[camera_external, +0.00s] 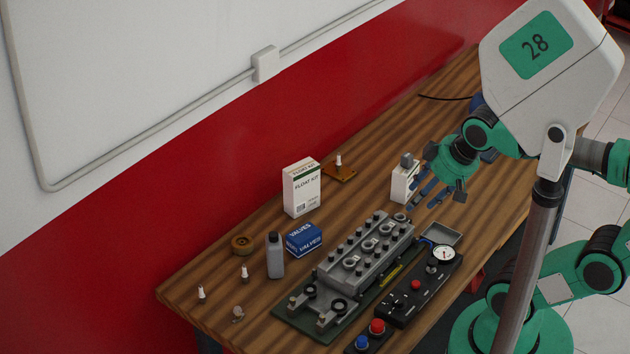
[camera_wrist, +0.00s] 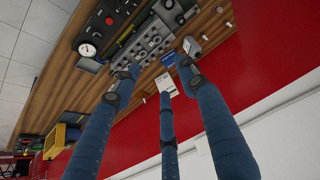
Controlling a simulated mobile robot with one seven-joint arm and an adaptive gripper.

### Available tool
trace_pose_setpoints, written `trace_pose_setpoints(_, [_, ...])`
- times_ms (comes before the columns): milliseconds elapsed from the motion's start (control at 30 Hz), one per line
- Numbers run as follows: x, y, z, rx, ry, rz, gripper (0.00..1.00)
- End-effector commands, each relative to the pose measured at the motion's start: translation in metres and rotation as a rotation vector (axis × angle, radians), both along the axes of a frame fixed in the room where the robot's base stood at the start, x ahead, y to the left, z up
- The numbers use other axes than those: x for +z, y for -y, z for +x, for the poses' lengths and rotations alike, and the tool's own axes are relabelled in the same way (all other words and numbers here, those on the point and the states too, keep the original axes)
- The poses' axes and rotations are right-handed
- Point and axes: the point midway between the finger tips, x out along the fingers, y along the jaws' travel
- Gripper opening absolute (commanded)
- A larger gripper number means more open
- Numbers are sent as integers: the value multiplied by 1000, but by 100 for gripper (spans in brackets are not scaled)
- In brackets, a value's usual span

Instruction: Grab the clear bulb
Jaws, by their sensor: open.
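A small, pale, rounded object that looks like the clear bulb (camera_external: 238,314) lies on the wooden bench (camera_external: 215,280) at its near left end, in the external view. It is too small to make out details. My gripper (camera_external: 428,190) is far to its right, above the bench beside a white bottle-like container (camera_external: 403,182). In the wrist view its blue fingers (camera_wrist: 158,82) are spread apart, with nothing held between them. I cannot pick out the bulb for certain in the wrist view.
A grey engine block (camera_external: 365,255) and a black gauge panel (camera_external: 420,288) fill the bench's middle. The red wall (camera_external: 200,190) borders the back.

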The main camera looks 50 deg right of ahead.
Motion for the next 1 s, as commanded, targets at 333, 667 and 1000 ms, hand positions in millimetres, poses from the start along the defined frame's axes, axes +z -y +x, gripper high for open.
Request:
trace_pose_setpoints(333, [0, -1, 2, 1, -2, 3, 41])
trace_pose_setpoints(667, [-6, -21, 48, 7, -37, 51, 41])
trace_pose_setpoints(1000, [-36, -67, 141, 2, -106, 143, 41])
